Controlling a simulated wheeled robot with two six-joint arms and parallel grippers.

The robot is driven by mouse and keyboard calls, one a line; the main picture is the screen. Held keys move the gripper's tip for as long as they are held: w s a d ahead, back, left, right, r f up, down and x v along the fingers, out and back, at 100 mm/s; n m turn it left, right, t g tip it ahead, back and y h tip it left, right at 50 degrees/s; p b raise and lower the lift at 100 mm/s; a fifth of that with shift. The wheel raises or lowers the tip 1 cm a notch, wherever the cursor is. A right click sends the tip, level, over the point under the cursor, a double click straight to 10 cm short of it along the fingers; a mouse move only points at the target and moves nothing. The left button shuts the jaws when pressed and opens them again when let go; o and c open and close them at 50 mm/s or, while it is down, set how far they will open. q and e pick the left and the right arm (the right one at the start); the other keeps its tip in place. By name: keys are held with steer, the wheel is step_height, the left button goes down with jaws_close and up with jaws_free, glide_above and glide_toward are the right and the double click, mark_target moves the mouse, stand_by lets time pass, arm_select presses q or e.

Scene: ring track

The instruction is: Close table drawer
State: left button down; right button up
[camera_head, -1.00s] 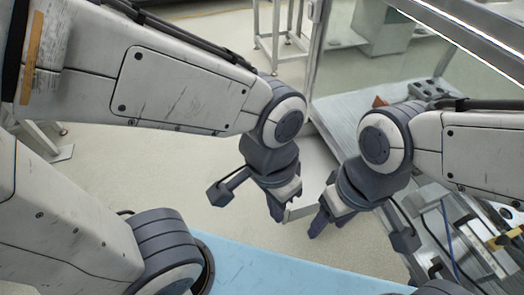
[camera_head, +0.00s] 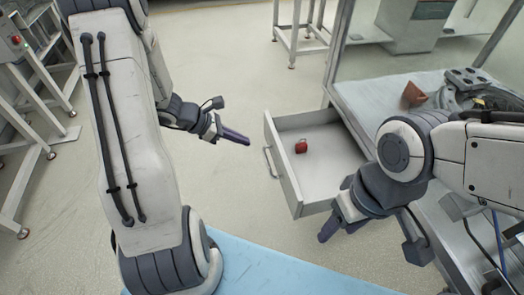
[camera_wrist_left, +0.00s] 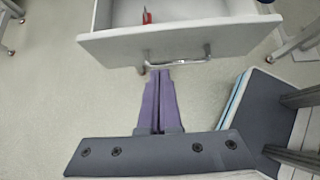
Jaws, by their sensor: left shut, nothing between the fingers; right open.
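The table drawer (camera_head: 283,165) is pulled out from the left side of the table, and its inside shows. A small red object (camera_head: 301,146) lies in it. In the left wrist view the drawer front (camera_wrist_left: 182,43) and its bar handle (camera_wrist_left: 180,63) lie just past my fingertips. My left gripper (camera_head: 238,137) is shut and empty, apart from the drawer front and pointing toward it. My right gripper (camera_head: 326,234) is open, beside the drawer's near front corner; whether it touches the drawer I cannot tell.
The table top (camera_head: 372,98) holds a brown-red piece (camera_head: 412,95) and a dark grey part with holes (camera_head: 466,78). A metal stand (camera_head: 299,25) is at the back. Frames on wheels (camera_head: 30,120) stand at the left. The floor left of the drawer is clear.

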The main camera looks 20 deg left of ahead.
arm_select(q)
steer(key=b, duration=0.2)
glide_toward(274, 153)
steer(key=x, duration=0.4)
steer(key=shift+d+f, duration=0.25)
steer(key=shift+w+d+f, duration=0.3)
steer(key=shift+d, duration=0.05)
